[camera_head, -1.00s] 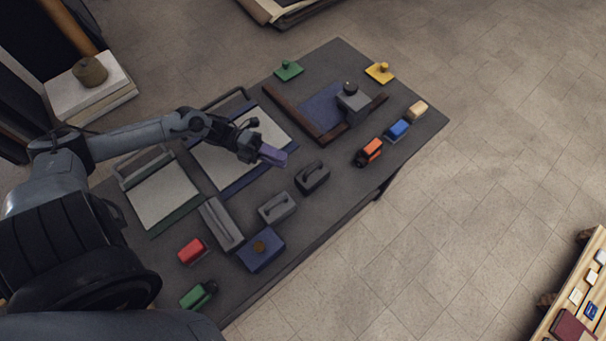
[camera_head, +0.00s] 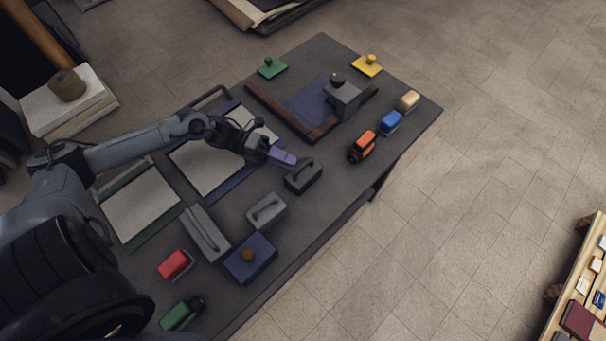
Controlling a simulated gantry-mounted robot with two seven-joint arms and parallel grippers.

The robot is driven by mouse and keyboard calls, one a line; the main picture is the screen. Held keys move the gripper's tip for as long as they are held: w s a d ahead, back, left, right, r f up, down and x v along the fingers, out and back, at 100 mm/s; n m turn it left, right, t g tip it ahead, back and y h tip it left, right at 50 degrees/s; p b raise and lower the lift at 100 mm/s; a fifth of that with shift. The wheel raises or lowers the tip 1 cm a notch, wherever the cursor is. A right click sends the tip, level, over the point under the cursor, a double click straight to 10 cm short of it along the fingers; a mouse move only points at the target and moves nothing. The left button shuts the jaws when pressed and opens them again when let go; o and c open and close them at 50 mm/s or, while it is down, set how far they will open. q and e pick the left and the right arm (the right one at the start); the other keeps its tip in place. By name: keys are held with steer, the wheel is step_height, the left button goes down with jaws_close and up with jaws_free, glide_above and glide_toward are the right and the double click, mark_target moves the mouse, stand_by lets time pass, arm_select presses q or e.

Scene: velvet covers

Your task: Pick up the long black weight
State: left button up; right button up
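The black weight (camera_head: 303,177) is a dark block with a handle on top, lying on the dark table near its front edge. My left gripper (camera_head: 284,158) is just up and left of it in the head view, close to its back end. A purple piece sticks out at the gripper's end. I cannot tell whether it is the fingers or a held block, nor whether it touches the weight. The gap between the fingers does not show. My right gripper is not in view.
A grey handled weight (camera_head: 267,211), a long grey bar (camera_head: 206,233) and a blue box with a brown knob (camera_head: 250,259) lie nearby. An orange-and-black block (camera_head: 363,146) is to the right. A dark wooden corner frame (camera_head: 283,113) lies behind. Bare table separates the black weight and orange block.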

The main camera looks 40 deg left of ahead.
mark_target(303, 166)
arm_select(q)
steer(key=x, duration=0.5)
steer(key=shift+r+b, duration=0.15)
steer(key=shift+b, duration=0.15)
steer(key=shift+a, duration=0.1)
jaws_close()
stand_by(0.9)
steer(key=shift+r, duration=0.15)
